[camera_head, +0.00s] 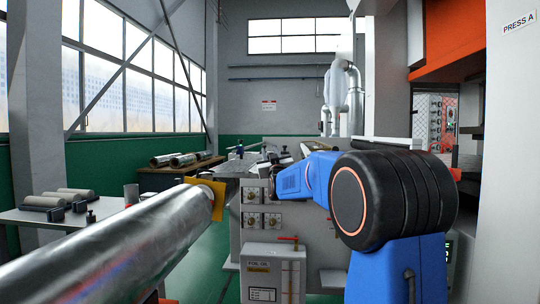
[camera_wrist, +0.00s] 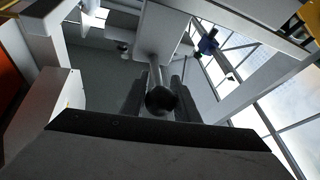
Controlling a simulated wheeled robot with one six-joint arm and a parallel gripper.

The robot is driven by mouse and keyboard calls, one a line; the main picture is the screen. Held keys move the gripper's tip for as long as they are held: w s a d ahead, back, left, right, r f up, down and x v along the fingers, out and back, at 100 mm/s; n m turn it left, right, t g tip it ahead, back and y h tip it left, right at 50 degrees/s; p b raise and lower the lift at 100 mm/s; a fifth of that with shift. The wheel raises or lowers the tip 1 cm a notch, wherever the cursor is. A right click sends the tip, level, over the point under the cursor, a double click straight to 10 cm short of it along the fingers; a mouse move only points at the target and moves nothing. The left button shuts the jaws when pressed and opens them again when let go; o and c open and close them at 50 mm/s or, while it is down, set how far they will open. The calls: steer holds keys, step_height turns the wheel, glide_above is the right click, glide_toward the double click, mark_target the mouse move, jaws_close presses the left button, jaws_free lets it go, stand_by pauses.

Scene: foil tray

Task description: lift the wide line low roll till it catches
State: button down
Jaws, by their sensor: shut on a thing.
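In the wrist view, my gripper (camera_wrist: 159,86) has its two dark fingers on either side of a pale rod that ends in a dark round knob (camera_wrist: 161,99). The gripper is shut on this lever. The camera looks steeply upward, with windows and a pale overhead frame behind. In the head view, my blue and black arm reaches over the grey machine (camera_head: 330,235). The gripper and lever are hidden there behind the arm. I cannot tell from these frames which line or roll the lever belongs to, or how high it stands.
A large silver roll (camera_head: 125,240) with a yellow plate (camera_head: 220,199) fills the lower left. A pale box (camera_head: 272,273) with a red handle (camera_head: 288,238) stands in front of the machine. A white table (camera_head: 35,219) bears rolls. Press A (camera_head: 455,28) is at right.

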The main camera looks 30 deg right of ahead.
step_height(320, 180, up, 17)
stand_by(0.4)
steer(key=shift+s+r, duration=0.1)
steer(key=c, duration=1.6)
jaws_free()
steer(key=shift+o, duration=1.1)
steer(key=shift+s, duration=0.1)
steer(key=v, duration=1.7)
steer(key=shift+f, duration=0.25)
